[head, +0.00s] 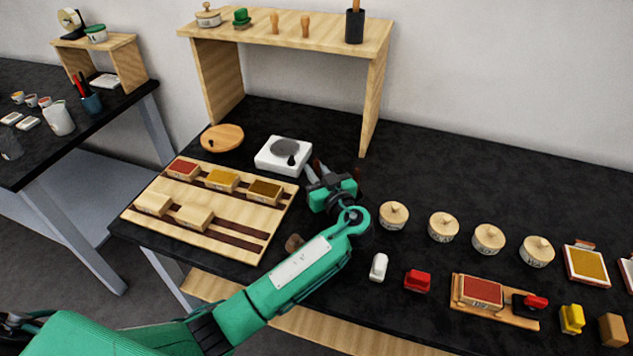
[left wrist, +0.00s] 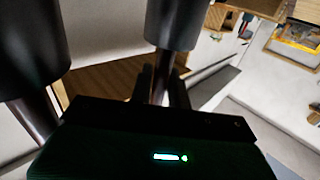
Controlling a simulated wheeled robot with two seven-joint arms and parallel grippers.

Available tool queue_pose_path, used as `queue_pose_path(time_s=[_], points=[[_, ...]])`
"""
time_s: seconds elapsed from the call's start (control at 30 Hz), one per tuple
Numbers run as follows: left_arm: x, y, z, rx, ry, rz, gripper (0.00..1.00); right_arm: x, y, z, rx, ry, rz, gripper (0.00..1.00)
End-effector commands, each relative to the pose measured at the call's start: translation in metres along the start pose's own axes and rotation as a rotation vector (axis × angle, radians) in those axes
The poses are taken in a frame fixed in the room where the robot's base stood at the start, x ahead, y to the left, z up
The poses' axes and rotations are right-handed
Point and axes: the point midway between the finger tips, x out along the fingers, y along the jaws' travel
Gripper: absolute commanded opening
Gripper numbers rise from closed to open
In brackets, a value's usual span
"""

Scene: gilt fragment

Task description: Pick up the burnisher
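My left arm reaches in from the lower left of the head view. My left gripper (head: 320,176) is over the black table, just right of the slotted wooden board (head: 222,243) and beside the white square dish (head: 269,168). Small brown parts show around the gripper, partly hidden by it; I cannot tell whether one is the burnisher. A small brown rounded thing (head: 293,243) shows beside my forearm, mostly hidden. The left wrist view shows dark cylinders and metal rods close up; whether the fingers hold anything is unclear. My right gripper is not in view.
A wooden shelf (head: 290,31) stands behind the gripper. Several lidded pots, such as one pot (head: 393,215), stand to the right. A white stamp (head: 379,267), a red stamp (head: 417,281) and a wooden tray (head: 466,303) lie along the front. Clear table lies behind the pots.

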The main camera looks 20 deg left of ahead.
Motion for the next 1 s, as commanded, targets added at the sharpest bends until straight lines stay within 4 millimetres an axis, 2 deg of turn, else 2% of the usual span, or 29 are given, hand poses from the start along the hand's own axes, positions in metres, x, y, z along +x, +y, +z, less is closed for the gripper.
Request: queue_pose_path(time_s=[0.03, 0.07, 0.1, 0.4, 0.57, 0.77, 1.0], points=[[0.000, 0.000, 0.000, 0.000, 0.000, 0.000, 0.07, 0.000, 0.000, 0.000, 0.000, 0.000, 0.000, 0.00], [0.000, 0.000, 0.000, 0.000, 0.000, 0.000, 0.02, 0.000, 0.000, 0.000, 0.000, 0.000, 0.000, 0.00], [0.000, 0.000, 0.000, 0.000, 0.000, 0.000, 0.00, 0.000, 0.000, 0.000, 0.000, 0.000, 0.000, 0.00], [0.000, 0.000, -0.001, -0.001, 0.000, 0.000, 0.00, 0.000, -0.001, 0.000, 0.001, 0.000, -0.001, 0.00], [-0.001, 0.001, -0.010, -0.003, 0.000, 0.001, 0.00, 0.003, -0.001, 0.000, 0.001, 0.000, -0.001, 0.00], [-0.001, 0.001, -0.040, -0.007, 0.000, 0.001, 0.00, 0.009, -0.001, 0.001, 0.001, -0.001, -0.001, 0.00], [-0.001, 0.001, -0.098, -0.011, 0.002, 0.001, 0.00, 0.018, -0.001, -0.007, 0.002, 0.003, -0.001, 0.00]])
